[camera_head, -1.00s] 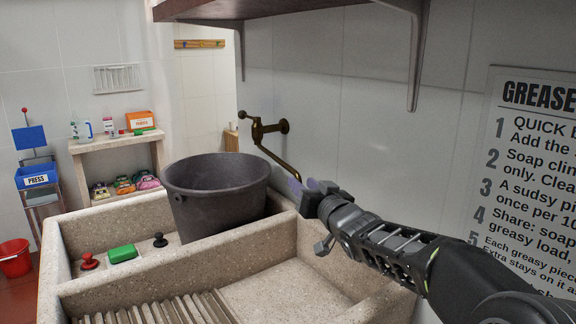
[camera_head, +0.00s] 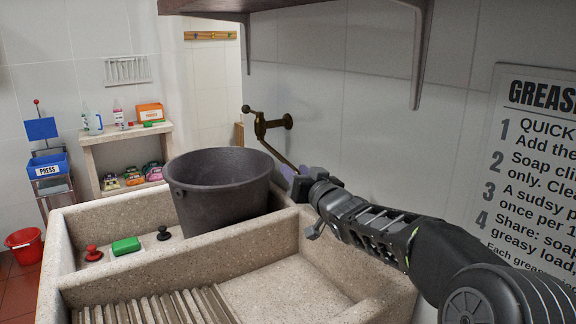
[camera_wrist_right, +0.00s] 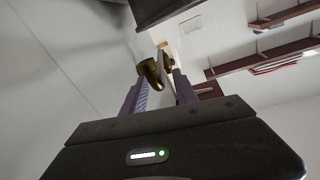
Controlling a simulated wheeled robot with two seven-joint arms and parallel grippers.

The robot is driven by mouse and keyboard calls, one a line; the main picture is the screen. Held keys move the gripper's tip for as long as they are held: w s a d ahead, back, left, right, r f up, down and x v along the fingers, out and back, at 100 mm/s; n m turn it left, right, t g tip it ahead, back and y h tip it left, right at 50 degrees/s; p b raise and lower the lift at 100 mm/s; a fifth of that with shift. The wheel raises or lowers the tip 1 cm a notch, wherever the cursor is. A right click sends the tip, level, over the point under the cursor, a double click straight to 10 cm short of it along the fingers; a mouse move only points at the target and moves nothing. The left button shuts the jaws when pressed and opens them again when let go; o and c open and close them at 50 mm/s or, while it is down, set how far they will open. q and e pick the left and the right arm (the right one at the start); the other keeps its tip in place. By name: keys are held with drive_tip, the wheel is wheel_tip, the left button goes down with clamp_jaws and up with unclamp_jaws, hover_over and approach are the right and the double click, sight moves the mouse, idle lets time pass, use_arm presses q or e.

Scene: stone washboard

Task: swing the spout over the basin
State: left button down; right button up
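A brass wall tap (camera_head: 262,124) is mounted on the tiled wall behind the sink. Its thin spout (camera_head: 281,156) slants down to the right, close along the wall. My right gripper (camera_head: 293,176) is at the spout's lower end, with its purple fingers partly hidden. In the right wrist view the fingers (camera_wrist_right: 160,92) are apart, and the brass spout (camera_wrist_right: 150,74) shows between and beyond their tips; I cannot tell whether they touch it. The stone basin (camera_head: 290,278) lies below and left of the gripper. My left gripper is out of view.
A dark bucket (camera_head: 222,192) stands at the back of the sink, left of the spout. A ribbed washboard (camera_head: 165,307) is at the front. A shelf bracket (camera_head: 420,60) hangs above.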

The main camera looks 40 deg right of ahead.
sight(288, 162)
drive_tip(key=x, duration=0.5)
drive_tip(key=shift+w, duration=0.15)
clamp_jaws()
drive_tip(key=shift+d, duration=0.1)
idle(1.2)
